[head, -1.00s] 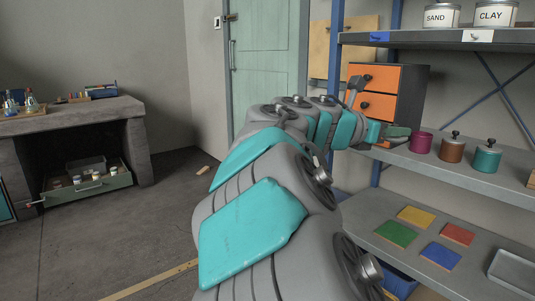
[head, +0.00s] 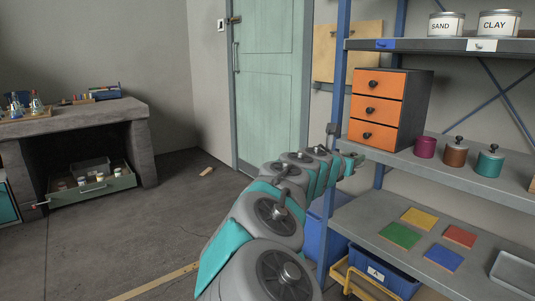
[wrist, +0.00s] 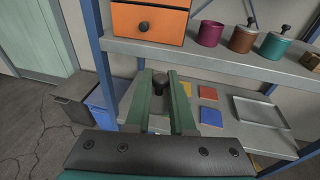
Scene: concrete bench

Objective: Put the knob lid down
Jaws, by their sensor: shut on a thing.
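My gripper (wrist: 160,88) is shut on the dark knob of the knob lid (wrist: 160,79), seen between its green fingers in the wrist view. Most of the lid is hidden. In the head view my gripper (head: 352,160) is by the front edge of the middle shelf, left of the canisters, and the lid cannot be made out. The purple canister (head: 425,148) stands open, with no lid on it.
An orange-fronted drawer unit (head: 377,110) stands on the middle shelf (head: 445,172), left of the canisters. The lower shelf (head: 375,217) holds coloured tiles and a metal tray (head: 514,270). Blue bins (head: 385,277) are below. A blue post (head: 337,100) rises near my gripper.

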